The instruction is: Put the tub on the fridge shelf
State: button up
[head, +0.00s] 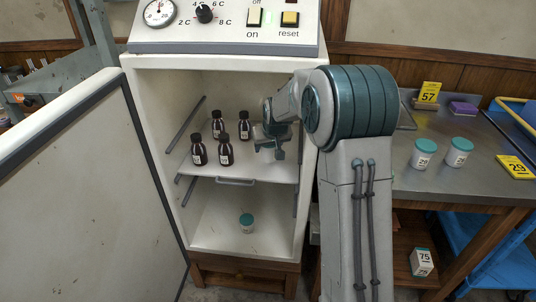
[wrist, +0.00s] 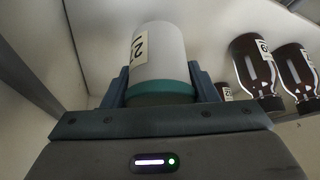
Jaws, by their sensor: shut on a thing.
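My gripper (wrist: 160,92) is shut on a white tub (wrist: 158,58) with a teal band or lid at the jaws and a partly visible number label. In the head view my gripper (head: 273,143) is inside the open fridge, above the right part of the white upper shelf (head: 262,172). The held tub cannot be made out there, behind the gripper. Several brown bottles (head: 226,150) stand on the shelf's left and middle. They also show at the right of the wrist view (wrist: 252,68). Another teal-lidded tub (head: 247,222) stands on the fridge floor.
The fridge door (head: 75,190) stands open at left. Two more tubs (head: 424,153) (head: 459,152) stand on the metal bench (head: 440,185) at right, near yellow number cards. A box marked 75 (head: 422,262) is below. The upper shelf's front right looks clear.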

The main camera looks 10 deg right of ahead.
aim_at(268, 153)
jog(key=shift+f+b, duration=0.3)
jog(key=shift+f, duration=1.5)
jog(key=shift+f, duration=0.2)
jog(key=o, duration=1)
jog(key=shift+r, duration=0.15)
jog(key=shift+s+r, duration=0.1)
jog(key=shift+r, duration=0.15)
jog(key=p+v, duration=0.1)
jog(key=v, duration=1)
jog(key=shift+s+r+p, duration=0.2)
jog(key=shift+r+p, duration=0.05)
jog(key=shift+p, duration=0.05)
